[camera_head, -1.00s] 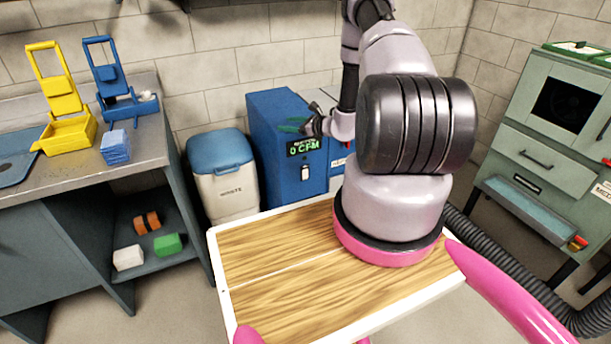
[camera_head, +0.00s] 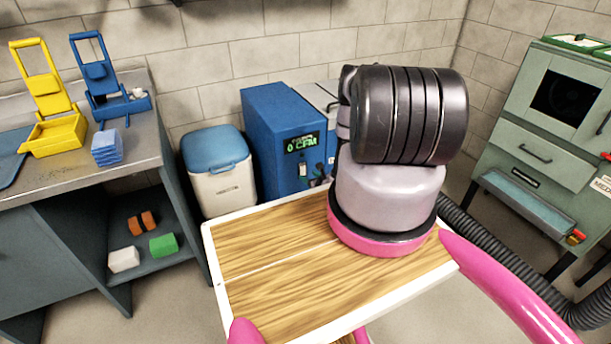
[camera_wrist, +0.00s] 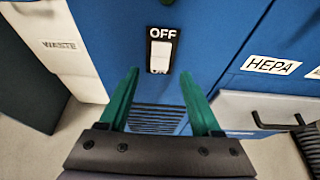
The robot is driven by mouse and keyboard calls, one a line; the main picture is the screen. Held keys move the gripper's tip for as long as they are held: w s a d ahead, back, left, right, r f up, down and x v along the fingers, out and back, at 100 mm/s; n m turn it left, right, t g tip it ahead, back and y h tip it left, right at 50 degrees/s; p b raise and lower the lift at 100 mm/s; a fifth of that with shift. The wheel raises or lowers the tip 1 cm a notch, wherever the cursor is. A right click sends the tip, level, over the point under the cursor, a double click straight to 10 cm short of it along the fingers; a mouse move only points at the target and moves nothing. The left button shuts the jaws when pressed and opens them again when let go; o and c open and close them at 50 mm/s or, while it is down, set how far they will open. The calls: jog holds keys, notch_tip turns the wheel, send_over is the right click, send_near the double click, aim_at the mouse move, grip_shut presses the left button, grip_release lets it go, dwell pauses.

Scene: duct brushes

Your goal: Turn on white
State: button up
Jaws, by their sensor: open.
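A white rocker switch (camera_wrist: 160,57) on a black plate marked OFF is on the front of a blue machine (camera_wrist: 110,30). In the head view the same switch (camera_head: 303,170) shows small below a green display (camera_head: 302,142) reading 0 CFM. My gripper (camera_wrist: 159,82) has two green fingers, spread apart and empty. In the wrist view their tips are just below the switch, one to each side, and nothing lies between them. I cannot tell how far they are from the panel. In the head view my arm hides most of the gripper.
A waste bin (camera_head: 220,180) with a blue lid stands left of the machine. A HEPA-labelled panel (camera_wrist: 270,65) and a handle lie to the right. A dark ribbed hose (camera_head: 490,245) runs at right. The left bench (camera_head: 90,170) holds yellow and blue dustpan-like items.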

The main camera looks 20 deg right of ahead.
aim_at(303, 173)
jog(key=shift+x, duration=2)
grip_shut()
jog(key=shift+f+t, duration=0.25)
jog(key=shift+t, duration=0.15)
jog(key=shift+w+f+t, duration=0.1)
jog(key=shift+t, duration=1)
grip_release()
